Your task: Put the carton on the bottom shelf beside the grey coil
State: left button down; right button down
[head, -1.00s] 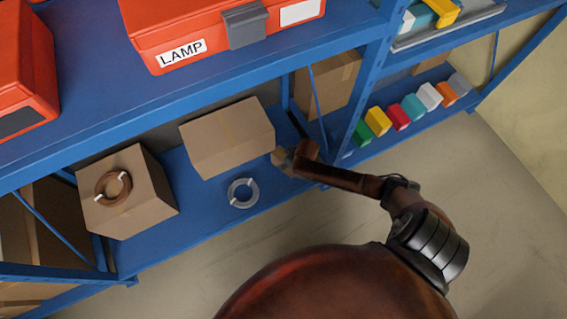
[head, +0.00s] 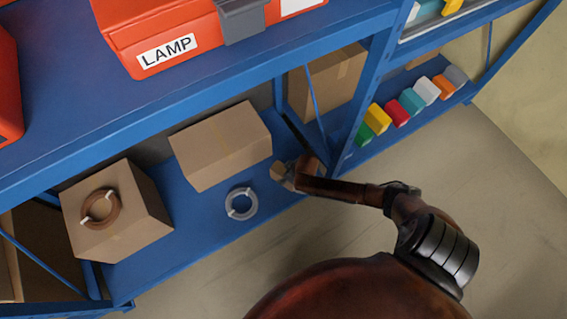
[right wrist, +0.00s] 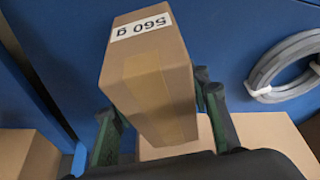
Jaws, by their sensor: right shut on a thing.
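The small brown carton (right wrist: 150,75), with a white "560 g" label, fills the middle of the right wrist view, between the fingers of my right gripper (right wrist: 160,125). In the head view, the carton (head: 279,171) shows at the tip of my right gripper (head: 288,177), over the bottom shelf (head: 205,225). The gripper is shut on it. I cannot tell whether the carton touches the shelf. The grey coil (head: 241,203) lies on the bottom shelf, left of the carton and apart from it. The coil (right wrist: 285,70) is at the right of the wrist view. My left gripper is not in view.
A large cardboard box (head: 220,145) stands behind the coil. Another box (head: 140,220) with a brown coil (head: 101,208) on top stands to the left. A blue upright (head: 365,95) is right of my gripper. The upper shelf (head: 75,105) holds a red LAMP case (head: 180,20).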

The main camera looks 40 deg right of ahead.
jog(key=shift+w+r, duration=0.1)
jog(key=c, duration=1.1)
grip_release()
